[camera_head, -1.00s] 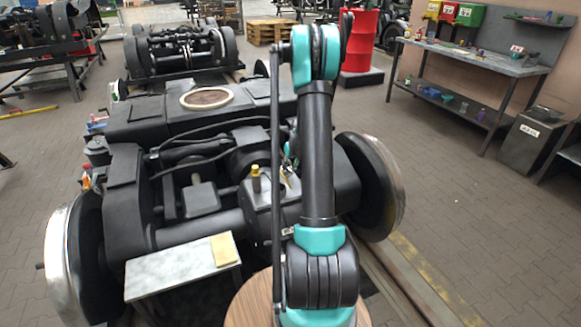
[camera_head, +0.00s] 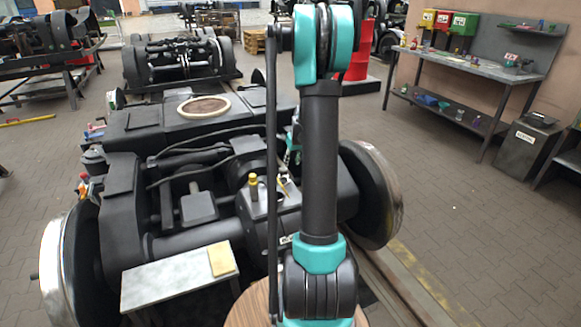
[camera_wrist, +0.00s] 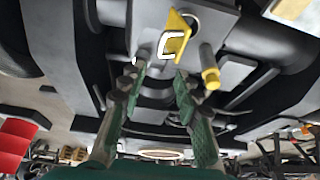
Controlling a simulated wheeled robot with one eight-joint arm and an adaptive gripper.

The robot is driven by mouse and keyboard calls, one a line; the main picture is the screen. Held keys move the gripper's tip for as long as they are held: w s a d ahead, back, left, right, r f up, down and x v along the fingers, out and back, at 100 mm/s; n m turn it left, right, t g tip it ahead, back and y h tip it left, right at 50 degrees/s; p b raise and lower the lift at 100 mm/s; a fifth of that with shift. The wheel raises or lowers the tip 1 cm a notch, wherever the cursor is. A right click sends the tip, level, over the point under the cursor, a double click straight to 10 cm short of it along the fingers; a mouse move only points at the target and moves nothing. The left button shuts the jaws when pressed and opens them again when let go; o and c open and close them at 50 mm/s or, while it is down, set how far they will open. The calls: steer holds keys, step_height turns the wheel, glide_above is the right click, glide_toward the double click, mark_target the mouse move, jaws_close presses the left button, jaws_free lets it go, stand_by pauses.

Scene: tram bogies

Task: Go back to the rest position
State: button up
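My arm stands upright in front of the tram bogie (camera_head: 140,120) in the head view, its upper joint at the top edge of the picture. My gripper (camera_wrist: 160,78) shows in the wrist view with its two green-padded fingers apart and nothing between them. In the head view it is mostly hidden behind my arm. A yellow bracket (camera_wrist: 176,36) and a yellow-ended cylinder (camera_wrist: 210,78) on the bogie show just beyond the fingertips in the wrist view. I cannot tell the exact gap.
A pale side table (camera_head: 180,281) with a tan block (camera_head: 222,259) stands at the front left. Bogie wheels (camera_head: 372,195) flank my arm. A workbench (camera_head: 470,72) with bins above stands at right, near a grey metal bin (camera_head: 528,148). The floor at right is clear.

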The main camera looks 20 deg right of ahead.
steer(key=shift+s+r, duration=0.25)
steer(key=shift+r, duration=0.3)
